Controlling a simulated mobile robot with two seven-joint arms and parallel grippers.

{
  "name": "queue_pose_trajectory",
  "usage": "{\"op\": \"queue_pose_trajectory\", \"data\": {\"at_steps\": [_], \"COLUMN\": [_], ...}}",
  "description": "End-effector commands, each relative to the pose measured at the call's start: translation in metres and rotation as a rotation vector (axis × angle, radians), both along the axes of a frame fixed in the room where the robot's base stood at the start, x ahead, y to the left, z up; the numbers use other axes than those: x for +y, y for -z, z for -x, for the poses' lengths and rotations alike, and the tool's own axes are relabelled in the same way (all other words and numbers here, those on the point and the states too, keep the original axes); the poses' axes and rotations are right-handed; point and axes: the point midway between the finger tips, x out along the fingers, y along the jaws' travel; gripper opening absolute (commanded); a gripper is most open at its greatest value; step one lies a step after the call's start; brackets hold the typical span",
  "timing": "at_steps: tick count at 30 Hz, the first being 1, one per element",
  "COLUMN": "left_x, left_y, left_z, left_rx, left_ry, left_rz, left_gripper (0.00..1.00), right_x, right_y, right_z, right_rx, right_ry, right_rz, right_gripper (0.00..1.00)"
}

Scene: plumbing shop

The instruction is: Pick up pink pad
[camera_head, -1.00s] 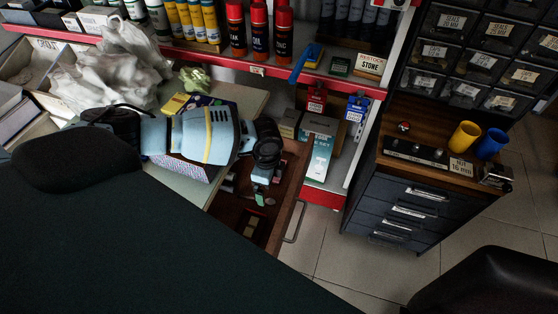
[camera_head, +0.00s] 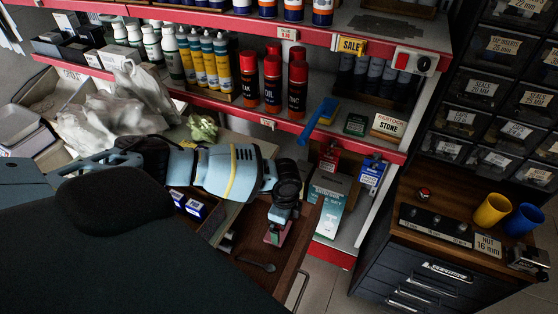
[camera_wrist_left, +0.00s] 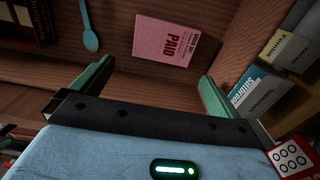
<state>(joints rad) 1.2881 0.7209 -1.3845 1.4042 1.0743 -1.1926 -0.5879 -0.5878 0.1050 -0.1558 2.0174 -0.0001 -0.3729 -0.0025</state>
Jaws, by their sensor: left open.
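The pink pad (camera_wrist_left: 162,43), a flat rectangle with dark lettering that includes "PAID", lies on the wooden bottom of an open drawer in the left wrist view. My left gripper (camera_wrist_left: 150,92) is open, with its green fingertips apart on either side below the pad in the picture. Nothing is between the fingers, and they look apart from the pad. In the head view my left gripper (camera_head: 277,236) points down over the drawer (camera_head: 289,262). It largely hides the pad there. My right gripper is not in view.
A blue spoon (camera_wrist_left: 89,27) lies left of the pad, also in the drawer. Boxes (camera_wrist_left: 262,92) stand on the right side. A red-edged shelf (camera_head: 268,123) with spray cans (camera_head: 273,80) is behind the drawer. A drawer cabinet (camera_head: 427,268) stands to the right.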

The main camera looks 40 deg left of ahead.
Motion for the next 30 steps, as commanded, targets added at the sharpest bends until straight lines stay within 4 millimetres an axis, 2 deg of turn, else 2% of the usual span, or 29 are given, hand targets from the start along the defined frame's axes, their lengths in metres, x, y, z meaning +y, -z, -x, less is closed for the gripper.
{"op": "queue_pose_trajectory", "data": {"at_steps": [2, 8, 18, 27, 28, 30], "left_x": [-0.001, -0.001, -0.004, -0.003, -0.003, -0.003], "left_y": [0.009, 0.014, 0.057, 0.061, 0.061, 0.061], "left_z": [0.0, 0.0, -0.003, -0.003, -0.003, -0.003], "left_rx": [0.001, 0.001, 0.002, 0.0, 0.0, 0.0], "left_ry": [0.001, 0.002, 0.001, 0.0, 0.0, 0.0], "left_rz": [0.0, 0.0, 0.0, 0.0, 0.0, 0.0], "left_gripper": [1.0, 1.0, 1.0, 1.0, 0.99, 0.9], "right_x": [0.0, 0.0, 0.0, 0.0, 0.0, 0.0], "right_y": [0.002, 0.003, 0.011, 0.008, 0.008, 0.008], "right_z": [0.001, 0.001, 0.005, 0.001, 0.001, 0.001], "right_rx": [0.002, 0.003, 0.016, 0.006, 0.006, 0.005], "right_ry": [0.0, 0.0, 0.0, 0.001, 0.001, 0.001], "right_rz": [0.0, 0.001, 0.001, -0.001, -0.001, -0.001], "right_gripper": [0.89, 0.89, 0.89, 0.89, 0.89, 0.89]}}
